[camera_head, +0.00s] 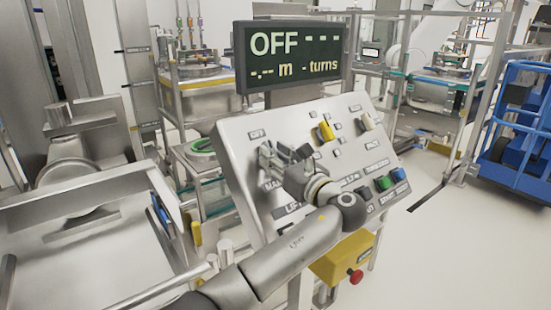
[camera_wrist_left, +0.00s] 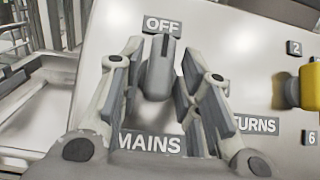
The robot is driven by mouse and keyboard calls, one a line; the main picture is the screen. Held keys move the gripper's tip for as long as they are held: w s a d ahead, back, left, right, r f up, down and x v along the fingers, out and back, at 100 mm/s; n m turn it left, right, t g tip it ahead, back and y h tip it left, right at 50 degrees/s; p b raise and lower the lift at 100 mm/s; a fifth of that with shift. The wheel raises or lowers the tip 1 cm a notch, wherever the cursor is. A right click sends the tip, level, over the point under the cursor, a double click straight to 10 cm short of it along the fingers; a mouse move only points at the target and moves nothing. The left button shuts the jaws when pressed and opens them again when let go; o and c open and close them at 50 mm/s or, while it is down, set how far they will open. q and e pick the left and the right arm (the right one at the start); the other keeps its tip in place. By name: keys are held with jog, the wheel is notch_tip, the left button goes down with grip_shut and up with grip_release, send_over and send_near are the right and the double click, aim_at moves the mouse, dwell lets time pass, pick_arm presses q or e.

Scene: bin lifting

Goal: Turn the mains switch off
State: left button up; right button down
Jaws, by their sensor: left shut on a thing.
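The mains switch (camera_wrist_left: 160,74) is a grey knob on a pale panel, seen in the left wrist view. It stands upright, its dark mark pointing up at the OFF label (camera_wrist_left: 163,25), with the MAINS label (camera_wrist_left: 149,142) below. My left gripper (camera_wrist_left: 158,82) has one finger on each side of the knob and is shut on it. In the head view my left gripper (camera_head: 282,158) is at the left part of the sloped control panel (camera_head: 236,132), and it mostly hides the switch. My right gripper does not show.
A display (camera_head: 292,54) above the panel reads OFF, with dashes beside m and turns. A yellow knob (camera_head: 325,131), green button (camera_head: 382,183) and blue button (camera_head: 397,175) are on the panel. A yellow box with a red button (camera_head: 356,276) hangs below.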

pick_arm(q)
jog(key=shift+r+n+y, duration=0.1)
jog(key=shift+n+y, duration=0.2)
jog(key=shift+n, duration=0.1)
jog(key=o, duration=0.7)
jog(key=shift+o, duration=0.4)
jog(key=shift+w, duration=0.15)
jog(key=shift+r, duration=0.15)
notch_tip(320, 180, up, 10)
jog(key=shift+f, duration=0.25)
